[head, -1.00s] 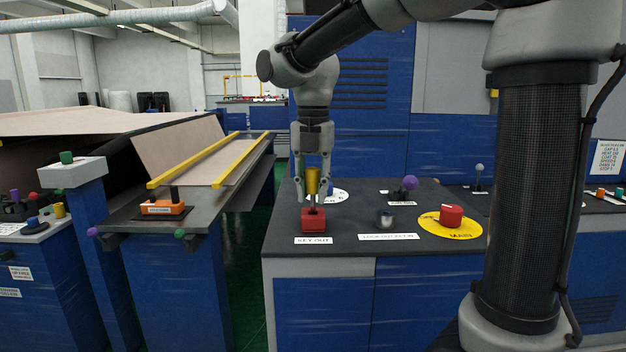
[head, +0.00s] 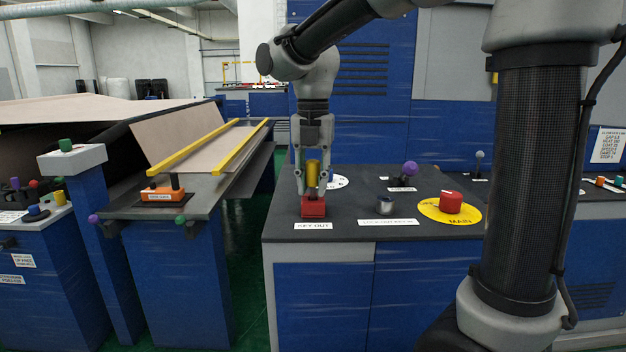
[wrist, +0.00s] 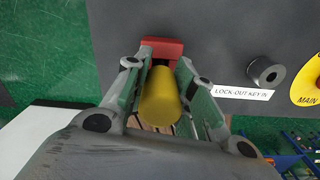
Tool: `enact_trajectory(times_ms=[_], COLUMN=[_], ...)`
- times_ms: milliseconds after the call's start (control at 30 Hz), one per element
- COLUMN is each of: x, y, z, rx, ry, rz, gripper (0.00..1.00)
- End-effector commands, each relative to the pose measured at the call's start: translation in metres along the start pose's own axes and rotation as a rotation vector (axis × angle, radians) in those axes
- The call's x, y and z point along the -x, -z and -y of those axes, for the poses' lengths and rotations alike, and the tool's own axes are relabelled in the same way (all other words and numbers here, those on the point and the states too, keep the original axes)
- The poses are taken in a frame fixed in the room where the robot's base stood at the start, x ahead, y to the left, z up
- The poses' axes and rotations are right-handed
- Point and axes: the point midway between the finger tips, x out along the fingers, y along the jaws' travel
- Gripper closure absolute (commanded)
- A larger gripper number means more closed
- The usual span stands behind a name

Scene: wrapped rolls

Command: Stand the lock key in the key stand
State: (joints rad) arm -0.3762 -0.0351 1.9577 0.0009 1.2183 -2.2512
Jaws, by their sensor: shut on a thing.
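The lock key (head: 312,173) shows as a yellow cylinder held upright between the fingers of my gripper (head: 313,186). My gripper is shut on it. The red block (head: 313,208), which I take as the key stand, sits on the dark counter behind the "KEY OUT" label. The key is right over the block, with its lower end at or just above the block's top. I cannot tell if it has entered the block. In the wrist view the yellow key (wrist: 160,97) covers part of the red block (wrist: 162,48).
On the dark counter (head: 350,250), a grey metal socket (head: 386,205) stands right of the block behind the "LOCK-OUT KEY IN" label. A red knob (head: 451,202) on a yellow disc is further right. A purple-topped lever (head: 409,170) stands behind.

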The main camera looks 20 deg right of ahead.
Motion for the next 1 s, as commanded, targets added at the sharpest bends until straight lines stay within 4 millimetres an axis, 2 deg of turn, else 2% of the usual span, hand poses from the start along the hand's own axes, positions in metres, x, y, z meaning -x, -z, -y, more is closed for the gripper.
enact_trajectory(times_ms=[767, 800, 900, 1000], x=[-0.012, -0.011, -0.011, -0.011], y=[0.000, 0.000, 0.000, 0.000], z=[0.000, 0.000, 0.000, 0.000], rx=[0.000, 0.000, 0.000, 0.000], ry=[0.000, 0.000, 0.000, 0.000], rz=[0.000, 0.000, 0.000, 0.000], gripper=[0.99, 0.68, 0.50, 0.50])
